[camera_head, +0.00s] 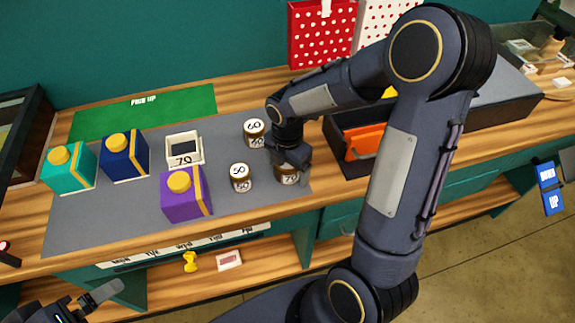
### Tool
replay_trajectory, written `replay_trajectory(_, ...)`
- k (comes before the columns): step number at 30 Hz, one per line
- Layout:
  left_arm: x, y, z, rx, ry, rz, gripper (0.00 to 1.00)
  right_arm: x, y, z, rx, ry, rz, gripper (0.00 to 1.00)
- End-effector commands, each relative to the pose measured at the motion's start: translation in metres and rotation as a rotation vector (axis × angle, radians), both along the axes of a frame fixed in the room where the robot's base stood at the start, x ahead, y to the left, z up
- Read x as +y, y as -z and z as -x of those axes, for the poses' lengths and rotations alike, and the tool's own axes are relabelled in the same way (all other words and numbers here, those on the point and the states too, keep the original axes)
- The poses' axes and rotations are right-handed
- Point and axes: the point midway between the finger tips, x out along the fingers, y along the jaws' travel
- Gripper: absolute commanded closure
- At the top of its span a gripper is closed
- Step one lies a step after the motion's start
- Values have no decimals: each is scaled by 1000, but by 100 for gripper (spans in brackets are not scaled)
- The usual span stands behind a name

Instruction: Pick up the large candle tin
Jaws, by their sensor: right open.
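Three brown candle tins with white number labels stand on the grey mat (110,217). The tin marked 70 (288,177) is at the right and looks the largest; its upper part is hidden by my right gripper. The tin marked 60 (254,133) is behind it, and the tin marked 50 (240,178) is to its left. My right gripper (291,162) is open, pointing down right at the tin marked 70; I cannot tell whether it touches it. My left gripper (98,297) is at the lower left, away from the tins; its jaw state is unclear.
Teal (70,168), blue (124,156) and purple (186,195) boxes with yellow tops stand on the mat. A white-framed holder marked 70 (184,149) is behind the purple box. A green pick-up mat (150,110) lies clear behind. A dark tray with orange contents (365,142) is right.

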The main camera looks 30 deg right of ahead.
Motion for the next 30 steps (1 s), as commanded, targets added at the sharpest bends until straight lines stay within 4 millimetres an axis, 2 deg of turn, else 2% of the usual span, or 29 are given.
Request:
replay_trajectory(2,0,0,0,0,0,0,0,0,0,0,0,0,0,12)
replay_trajectory(15,0,0,0,0,0,0,0,0,-1,0,-1,0,0,68)
replay_trajectory(24,0,0,0,0,0,0,0,0,-4,0,-2,1,0,68)
replay_trajectory(30,0,0,0,0,0,0,0,0,-24,-1,-6,0,0,68)
